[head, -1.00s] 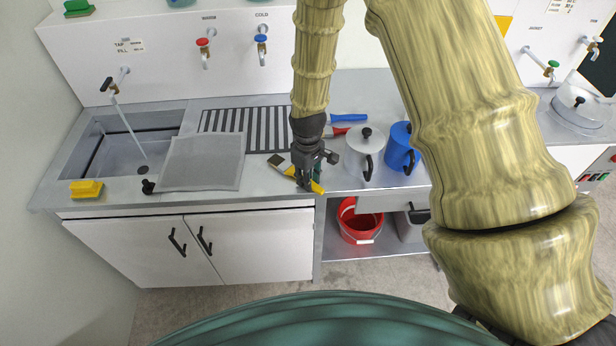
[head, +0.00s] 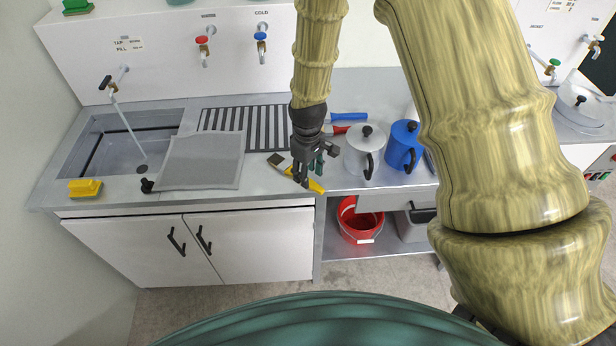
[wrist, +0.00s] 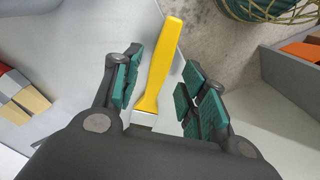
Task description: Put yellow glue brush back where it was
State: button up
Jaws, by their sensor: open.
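The yellow glue brush (head: 317,186) lies on the grey counter near its front edge, its bristle end toward the back left and its yellow handle toward the front right. My gripper (head: 309,172) is over it, pointing down, and hides its middle. In the wrist view the brush's yellow handle (wrist: 160,65) and metal collar show between the parted green-padded fingers of my gripper (wrist: 163,90). There is a gap on both sides of the brush. Its bristles are hidden behind the gripper body in that view.
A blue-handled brush (head: 348,117) and a red-handled brush (head: 337,130) lie behind. A grey lidded pot (head: 359,158) and a blue pot (head: 400,150) stand close to the right. A grey mesh screen (head: 200,162) lies left. A red bucket (head: 358,226) is on the shelf below.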

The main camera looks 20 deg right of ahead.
notch_tip(320, 180, up, 10)
jog(key=b, duration=0.2)
jog(key=shift+b, duration=0.35)
